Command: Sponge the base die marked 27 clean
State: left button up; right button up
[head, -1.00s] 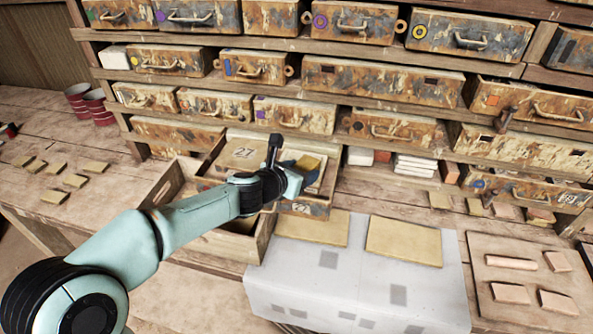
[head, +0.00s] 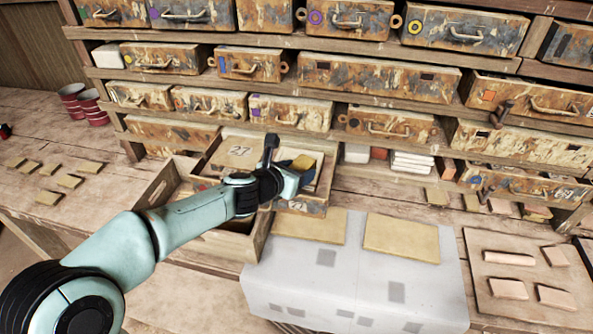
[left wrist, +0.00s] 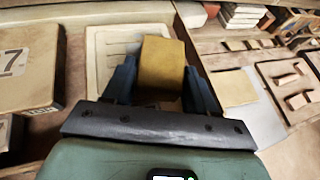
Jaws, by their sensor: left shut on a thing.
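My left gripper (left wrist: 160,92) is shut on a yellow-tan sponge (left wrist: 162,66), which also shows in the head view (head: 304,162). It holds the sponge over a pale slab with a grooved, framed face (left wrist: 104,50), inside the pulled-out drawer (head: 314,209). Whether the sponge touches the slab I cannot tell. A tan block marked 27 (head: 238,153) lies in the same drawer, left of the gripper. In the left wrist view this block (left wrist: 28,75) shows at the left edge, with only its 7 clear. My right gripper is not in view.
A wooden crate (head: 258,236) stands below and left of the drawer. Two tan slabs (head: 402,240) lie on a grey-patterned cloth (head: 358,285). A board (head: 490,315) with pinkish pieces is at the right. Shelves of closed drawers (head: 375,77) rise behind.

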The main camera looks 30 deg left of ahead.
pick_arm(q)
jog(key=shift+f+b, duration=0.3)
jog(key=shift+f, duration=0.1)
dwell(0.3)
jog(key=shift+w+a+r, duration=0.1)
jog(key=shift+w, duration=0.4)
jog(key=shift+w+a, duration=0.15)
jog(key=shift+w, duration=0.25)
jog(key=shift+p, duration=0.3)
jog(key=shift+w+a+p, duration=0.15)
jog(key=shift+w+p, duration=0.2)
jog(key=shift+w, duration=0.5)
